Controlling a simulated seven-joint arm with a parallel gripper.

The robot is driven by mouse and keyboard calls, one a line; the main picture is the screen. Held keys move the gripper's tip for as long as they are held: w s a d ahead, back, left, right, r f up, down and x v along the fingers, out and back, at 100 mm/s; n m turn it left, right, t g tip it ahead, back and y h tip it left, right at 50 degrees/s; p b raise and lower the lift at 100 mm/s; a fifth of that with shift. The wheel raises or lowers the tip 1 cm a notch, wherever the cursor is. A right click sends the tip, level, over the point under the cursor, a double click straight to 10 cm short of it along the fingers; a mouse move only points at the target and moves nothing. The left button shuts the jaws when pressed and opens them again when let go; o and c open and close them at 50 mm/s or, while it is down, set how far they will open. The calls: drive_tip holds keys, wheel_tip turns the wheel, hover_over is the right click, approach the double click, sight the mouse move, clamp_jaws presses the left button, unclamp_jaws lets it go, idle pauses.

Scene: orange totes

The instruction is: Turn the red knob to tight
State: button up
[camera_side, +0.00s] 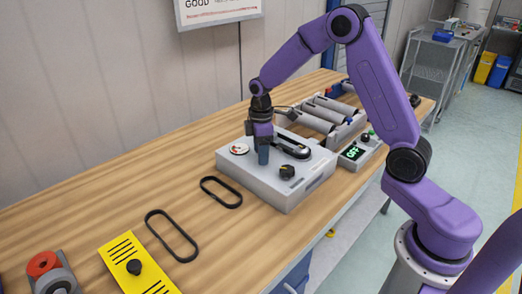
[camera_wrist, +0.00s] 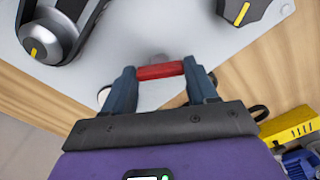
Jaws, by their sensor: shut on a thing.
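The red knob (camera_wrist: 160,71) is a short red bar in the wrist view, spanning the gap between my two fingers. My gripper (camera_side: 262,157) is shut on it, with one fingertip at each end of the bar. In the side view the fingers stand low over the light grey box (camera_side: 292,203) and hide the knob. A round white dial (camera_side: 239,148) lies just left of the fingers. I cannot read the knob's setting or any tight mark.
A black belt over pulleys (camera_side: 293,146) and a black knob with a yellow mark (camera_side: 287,171) sit on the box. Behind are grey rollers (camera_side: 318,117) and a green display (camera_side: 353,153). Two loose black belts (camera_side: 172,236) and a yellow panel (camera_side: 126,248) lie in front.

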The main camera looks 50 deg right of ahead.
drive_tip(key=m, duration=0.5)
drive_tip(key=shift+m, duration=0.3)
drive_tip(key=m, duration=0.5)
drive_tip(key=shift+r, duration=0.1)
drive_tip(key=shift+m, duration=0.3)
drive_tip(key=o, duration=1.1)
drive_tip(key=shift+c, duration=0.2)
wheel_tip(320, 180, up, 17)
drive_tip(key=shift+r, duration=0.2)
